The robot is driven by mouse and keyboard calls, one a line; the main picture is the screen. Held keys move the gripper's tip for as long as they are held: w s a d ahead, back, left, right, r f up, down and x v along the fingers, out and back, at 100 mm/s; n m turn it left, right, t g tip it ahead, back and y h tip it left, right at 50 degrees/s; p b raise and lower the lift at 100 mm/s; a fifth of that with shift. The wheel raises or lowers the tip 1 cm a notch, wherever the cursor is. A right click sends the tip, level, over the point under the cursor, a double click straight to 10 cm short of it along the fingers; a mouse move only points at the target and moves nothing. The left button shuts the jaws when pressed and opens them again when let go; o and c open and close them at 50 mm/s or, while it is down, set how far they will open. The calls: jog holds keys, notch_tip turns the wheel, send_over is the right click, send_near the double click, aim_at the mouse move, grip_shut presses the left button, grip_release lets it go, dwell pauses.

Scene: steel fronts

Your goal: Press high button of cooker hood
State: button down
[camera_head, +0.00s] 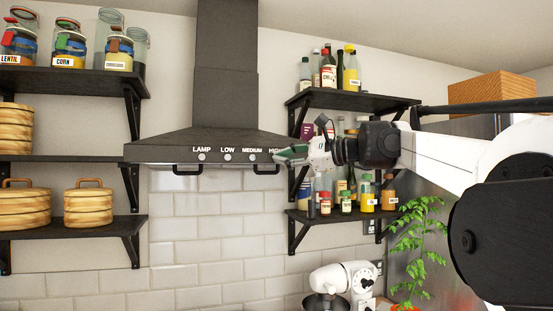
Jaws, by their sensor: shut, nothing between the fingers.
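The dark cooker hood (226,100) hangs on the tiled wall in the middle of the view. Its front edge carries the labels LAMP, LOW, MEDIUM and HIGH, with a round pale button under each of the first three: the lamp button (201,157), the low button (227,157) and the medium button (252,157). The HIGH label (275,151) is partly covered, and its button is hidden behind my gripper. My gripper (278,156) is shut and empty, pointing left at the right end of the hood's front edge. I cannot tell whether it touches the hood.
Shelves with jars and baskets (88,203) stand left of the hood. Shelves with bottles (350,98) are on the right, close behind my arm. Two dark handles hang below the hood's edge. A white mixer (343,277) and a green plant (412,245) are lower down.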

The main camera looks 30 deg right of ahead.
jog(key=shift+s, duration=0.2)
jog(key=s+a, duration=0.1)
jog(key=s, duration=0.5)
dwell(0.5)
jog(key=shift+a, duration=0.15)
